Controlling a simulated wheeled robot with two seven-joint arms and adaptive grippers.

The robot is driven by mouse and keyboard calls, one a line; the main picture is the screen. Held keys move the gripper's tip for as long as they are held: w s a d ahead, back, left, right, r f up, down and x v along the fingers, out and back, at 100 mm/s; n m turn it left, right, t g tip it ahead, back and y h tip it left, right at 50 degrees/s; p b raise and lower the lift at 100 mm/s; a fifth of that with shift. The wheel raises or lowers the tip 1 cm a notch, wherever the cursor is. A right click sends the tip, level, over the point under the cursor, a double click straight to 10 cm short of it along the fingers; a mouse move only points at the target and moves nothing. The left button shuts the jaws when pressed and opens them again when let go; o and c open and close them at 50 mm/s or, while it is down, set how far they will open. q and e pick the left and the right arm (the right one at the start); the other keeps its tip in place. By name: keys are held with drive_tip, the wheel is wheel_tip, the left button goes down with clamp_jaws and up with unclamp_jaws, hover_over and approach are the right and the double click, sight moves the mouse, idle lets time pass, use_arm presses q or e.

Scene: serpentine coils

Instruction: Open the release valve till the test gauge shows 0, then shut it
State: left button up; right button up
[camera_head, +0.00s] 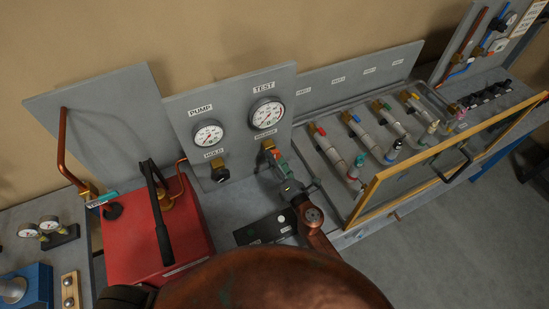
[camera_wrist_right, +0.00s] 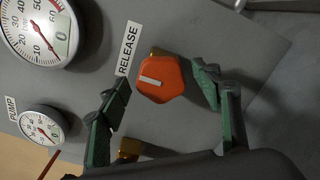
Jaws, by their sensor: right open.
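The orange release knob (camera_wrist_right: 162,79), with a pale bar on its face, is beside the RELEASE label on the grey panel in the right wrist view. My right gripper (camera_wrist_right: 161,86) is open, with one green finger on each side of the knob; I see gaps and no clear contact. In the head view my right gripper (camera_head: 272,160) is at the panel below the test gauge and hides the knob. The test gauge (camera_head: 266,113) also shows in the right wrist view (camera_wrist_right: 38,28); its needle points to the lower right there, but I cannot read the exact value. My left gripper is not in view.
The pump gauge (camera_head: 208,133) is left of the test gauge, above a dark HOLD knob (camera_head: 219,171). A red pump box (camera_head: 140,245) with a black lever (camera_head: 160,215) stands left. Several valved tubes lie right behind a yellow-framed guard (camera_head: 375,185).

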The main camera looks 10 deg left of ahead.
drive_tip(key=v, duration=1.1)
drive_tip(key=shift+f, duration=0.1)
